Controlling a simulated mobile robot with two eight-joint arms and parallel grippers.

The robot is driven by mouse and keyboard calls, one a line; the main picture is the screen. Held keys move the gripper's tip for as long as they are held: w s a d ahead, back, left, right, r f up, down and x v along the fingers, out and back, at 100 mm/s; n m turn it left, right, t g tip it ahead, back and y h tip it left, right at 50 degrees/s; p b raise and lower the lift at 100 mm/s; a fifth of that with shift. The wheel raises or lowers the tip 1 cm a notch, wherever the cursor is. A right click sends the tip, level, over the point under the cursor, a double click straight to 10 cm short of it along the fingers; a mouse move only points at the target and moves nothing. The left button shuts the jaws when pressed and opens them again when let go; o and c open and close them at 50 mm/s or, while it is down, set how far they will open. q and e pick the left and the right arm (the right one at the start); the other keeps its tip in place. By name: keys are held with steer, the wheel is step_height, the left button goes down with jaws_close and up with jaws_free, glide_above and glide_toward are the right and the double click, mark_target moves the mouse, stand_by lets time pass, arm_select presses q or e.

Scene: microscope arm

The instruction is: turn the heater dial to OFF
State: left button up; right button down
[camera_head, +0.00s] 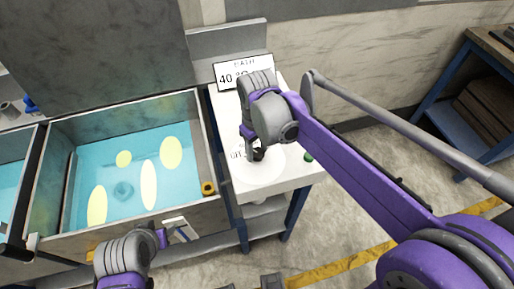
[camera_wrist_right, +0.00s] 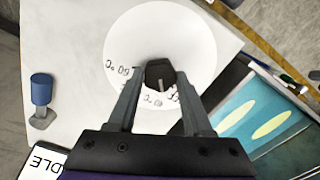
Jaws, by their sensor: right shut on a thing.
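The heater dial is a black knob (camera_wrist_right: 160,73) in the middle of a white round scale plate (camera_wrist_right: 190,40) with temperature marks. A pale line on the knob points down in the wrist view, toward marks I cannot read clearly. My right gripper (camera_wrist_right: 160,88) is shut on the knob, one finger on each side. In the head view the right gripper (camera_head: 255,155) hides most of the knob, and the scale plate (camera_head: 268,170) shows around it. My left arm shows at the bottom; its gripper (camera_head: 176,230) is small, and its jaw state is unclear.
The dial is on a white table (camera_head: 300,172). A sign (camera_head: 243,72) reading 40 °C stands at its back. A water bath (camera_head: 125,185) with yellow ovals is to the left. A wooden-topped bench (camera_head: 490,50) is at right.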

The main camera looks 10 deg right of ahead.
mark_target(257, 152)
steer(key=shift+n, duration=2.1)
steer(key=shift+c, duration=1.5)
jaws_free()
step_height(257, 152, up, 11)
steer(key=shift+p, duration=0.35)
steer(key=shift+f, duration=0.15)
